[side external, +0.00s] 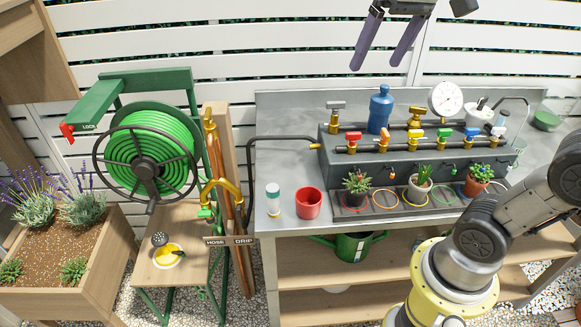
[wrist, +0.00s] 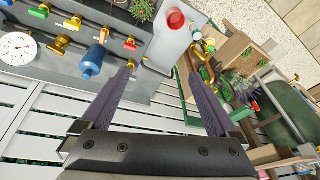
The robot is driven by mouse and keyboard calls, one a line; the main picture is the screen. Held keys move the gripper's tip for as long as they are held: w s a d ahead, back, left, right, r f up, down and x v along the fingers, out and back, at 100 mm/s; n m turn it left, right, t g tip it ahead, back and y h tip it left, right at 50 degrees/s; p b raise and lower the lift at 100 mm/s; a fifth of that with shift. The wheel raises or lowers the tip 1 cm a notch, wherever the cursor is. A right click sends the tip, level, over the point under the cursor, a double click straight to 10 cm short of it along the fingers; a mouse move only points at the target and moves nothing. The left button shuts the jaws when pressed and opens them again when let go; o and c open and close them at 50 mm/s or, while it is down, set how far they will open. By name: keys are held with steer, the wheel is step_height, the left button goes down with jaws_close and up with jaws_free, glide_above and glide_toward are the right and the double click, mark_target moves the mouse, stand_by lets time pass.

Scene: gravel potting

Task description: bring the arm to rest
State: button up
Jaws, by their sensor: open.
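My gripper (side external: 384,42) hangs high in the air at the top of the side view, in front of the white slatted fence and above the back of the metal bench. Its two long dark fingers point down and stand apart with nothing between them. In the wrist view my gripper (wrist: 165,95) also shows spread, empty fingers. The bench, its valves and the red cup lie beyond the fingertips there. No finger appears to touch anything.
The metal bench (side external: 275,130) carries a valve manifold, a blue bottle (side external: 380,109), a gauge (side external: 445,101), a red cup (side external: 308,203), a white-and-green jar (side external: 273,199) and several potted plants on a dark tray. A green hose reel (side external: 147,160) stands at left.

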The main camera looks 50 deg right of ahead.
steer(key=s+a+f+n+t, duration=0.1)
steer(key=s+f+n, duration=0.1)
steer(key=s+f, duration=0.3)
steer(key=s+a+f+n+t, duration=0.1)
steer(key=s+f, duration=0.3)
steer(key=f, duration=0.5)
steer(key=shift+s+a+n, duration=0.35)
steer(key=shift+a+n, duration=0.15)
steer(key=shift+n, duration=0.3)
